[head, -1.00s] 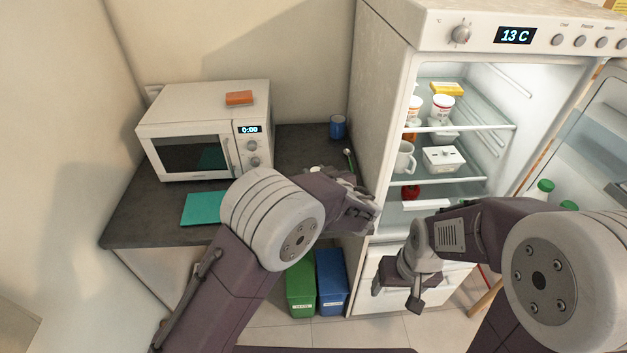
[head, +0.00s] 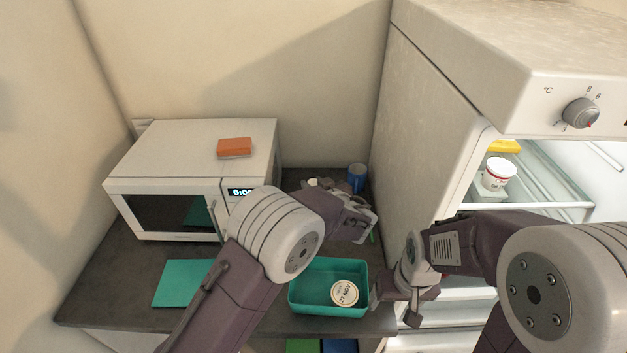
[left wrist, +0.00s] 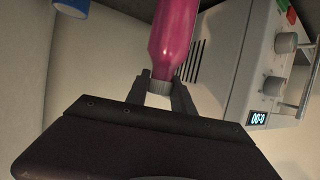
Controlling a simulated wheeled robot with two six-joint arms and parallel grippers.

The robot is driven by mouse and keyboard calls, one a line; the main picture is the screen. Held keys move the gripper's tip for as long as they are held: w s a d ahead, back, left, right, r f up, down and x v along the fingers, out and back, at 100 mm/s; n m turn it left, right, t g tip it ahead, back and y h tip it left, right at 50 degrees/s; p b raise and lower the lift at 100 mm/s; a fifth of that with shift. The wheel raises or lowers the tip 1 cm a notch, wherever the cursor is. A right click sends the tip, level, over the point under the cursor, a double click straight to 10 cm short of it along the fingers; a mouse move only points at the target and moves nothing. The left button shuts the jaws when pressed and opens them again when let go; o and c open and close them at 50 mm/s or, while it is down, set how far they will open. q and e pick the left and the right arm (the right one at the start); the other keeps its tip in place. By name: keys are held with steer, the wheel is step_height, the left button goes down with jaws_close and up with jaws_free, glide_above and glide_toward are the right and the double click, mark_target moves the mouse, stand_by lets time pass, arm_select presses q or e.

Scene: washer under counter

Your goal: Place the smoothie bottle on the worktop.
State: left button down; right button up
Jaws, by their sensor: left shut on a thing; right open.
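The smoothie bottle (left wrist: 175,35) is magenta with a grey cap and shows in the left wrist view. My left gripper (left wrist: 160,88) is shut on its cap end, and the body extends away from the fingers. In the head view my left gripper (head: 350,218) is over the back right of the dark worktop (head: 120,270), right of the microwave. The bottle is not clearly visible there, and I cannot tell whether it touches the worktop. My right gripper (head: 397,300) is open and empty in front of the fridge, right of the teal tub.
The white microwave (head: 130,190) carries an orange sponge-like block (head: 234,147). A teal board (head: 182,283) lies on the worktop. A teal tub (head: 300,302) holding a dated round thing is near the front edge. A blue mug (head: 356,177) stands behind. The fridge (head: 440,120) is open.

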arm_select(q)
steer(key=f, duration=0.5)
steer(key=shift+w+f, duration=0.15)
steer(key=shift+w, duration=0.05)
steer(key=shift+f, duration=0.1)
arm_select(e)
steer(key=shift+w+r, duration=0.1)
steer(key=shift+w, duration=0.1)
arm_select(q)
steer(key=shift+w, duration=0.1)
arm_select(e)
steer(key=shift+w, duration=0.1)
arm_select(q)
steer(key=shift+f, duration=0.1)
arm_select(e)
steer(key=shift+f, duration=0.25)
arm_select(q)
steer(key=shift+f+b, duration=0.5)
steer(key=shift+b, duration=0.4)
arm_select(e)
steer(key=shift+f, duration=0.8)
arm_select(q)
steer(key=c, duration=1)
jaws_free()
